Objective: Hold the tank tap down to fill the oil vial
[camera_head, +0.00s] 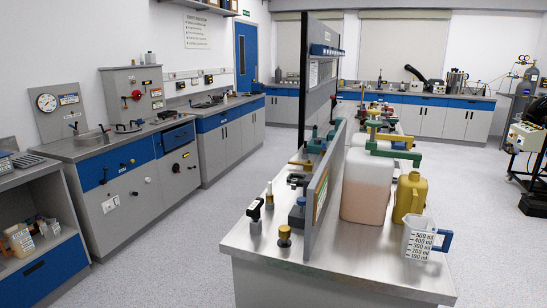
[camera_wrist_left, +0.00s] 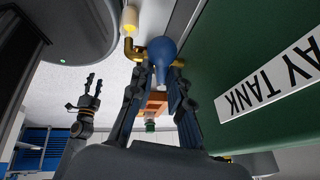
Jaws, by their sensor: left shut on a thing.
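In the left wrist view, which is roughly upside down, a green tank (camera_wrist_left: 225,60) with a "…AY TANK" label fills the right side. A brass tap (camera_wrist_left: 131,48) with a rounded blue handle (camera_wrist_left: 162,48) is in front of it. My left gripper (camera_wrist_left: 157,72) has its fingers around the handle's narrow end and is shut on it; the exact contact is partly hidden. A small pale-yellow cylinder (camera_wrist_left: 130,18) is at the brass spout; I cannot tell whether it is the oil vial. My right gripper (camera_wrist_left: 94,79) is apart at the left, open and empty.
An orange-brown block (camera_wrist_left: 155,103) shows between my left fingers; its role is unclear. In the head view, a steel bench (camera_head: 330,272) holds a measuring jug (camera_head: 418,240), a yellow can (camera_head: 410,197) and a large canister (camera_head: 367,185). The left aisle floor (camera_head: 170,255) is clear.

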